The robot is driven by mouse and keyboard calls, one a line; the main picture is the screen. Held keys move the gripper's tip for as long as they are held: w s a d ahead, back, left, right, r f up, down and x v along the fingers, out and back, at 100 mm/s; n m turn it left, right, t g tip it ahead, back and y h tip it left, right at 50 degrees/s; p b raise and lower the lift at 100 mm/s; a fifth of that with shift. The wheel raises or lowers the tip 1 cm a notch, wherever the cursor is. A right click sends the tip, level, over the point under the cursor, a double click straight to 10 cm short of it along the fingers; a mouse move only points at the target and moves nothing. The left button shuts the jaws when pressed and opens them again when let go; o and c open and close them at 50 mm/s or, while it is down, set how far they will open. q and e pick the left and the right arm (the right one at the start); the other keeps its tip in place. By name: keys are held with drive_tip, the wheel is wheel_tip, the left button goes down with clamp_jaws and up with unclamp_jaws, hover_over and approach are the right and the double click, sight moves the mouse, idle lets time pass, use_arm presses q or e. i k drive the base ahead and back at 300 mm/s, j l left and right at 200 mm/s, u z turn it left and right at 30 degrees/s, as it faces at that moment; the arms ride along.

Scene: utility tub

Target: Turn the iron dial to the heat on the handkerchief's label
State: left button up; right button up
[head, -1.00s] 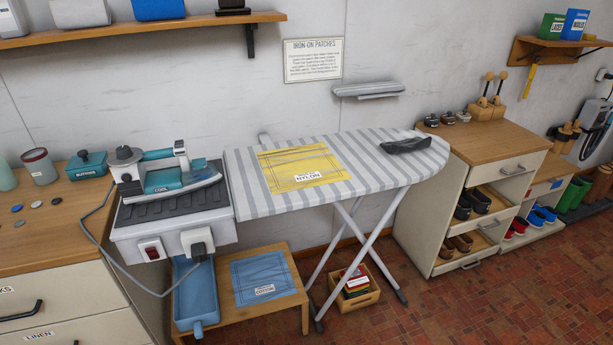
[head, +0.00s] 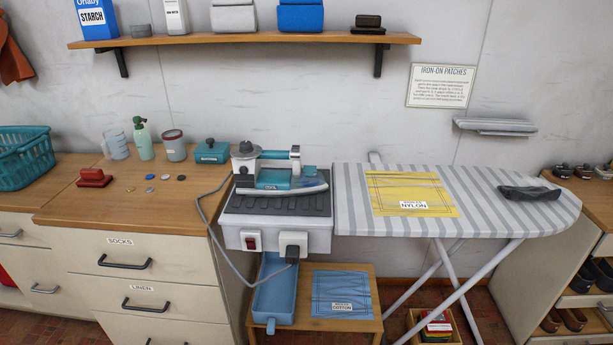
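The iron (head: 288,177) is teal and white and rests on a ribbed dark pad on a white stand (head: 275,222). A dark round knob (head: 246,148), perhaps the dial, sits at its left end. A small label on the iron's side is too small to read surely now; it looked like "COOL" earlier. A yellow cloth (head: 410,188) with a label reading "NYLON" lies flat on the striped ironing board (head: 530,215). A blue cloth (head: 341,286) with a label reading "COTTON" lies on a low wooden stool (head: 340,323). I cannot tell which cloth is the handkerchief. Neither gripper is in view.
A grey cord runs from the iron to a plug on the stand. A blue tray (head: 275,292) sits below. A wooden-topped drawer cabinet (head: 110,205) on the left holds a red block, buttons, a spray bottle and cups.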

sight(245, 147)
drive_tip(key=j+z, duration=0.35)
drive_tip(key=k+j+z, duration=0.15)
drive_tip(key=j+z, duration=0.2)
drive_tip(key=j, duration=0.15)
drive_tip(key=k+j+z, duration=0.15)
drive_tip(key=j+z, duration=0.2)
drive_tip(key=j, duration=0.05)
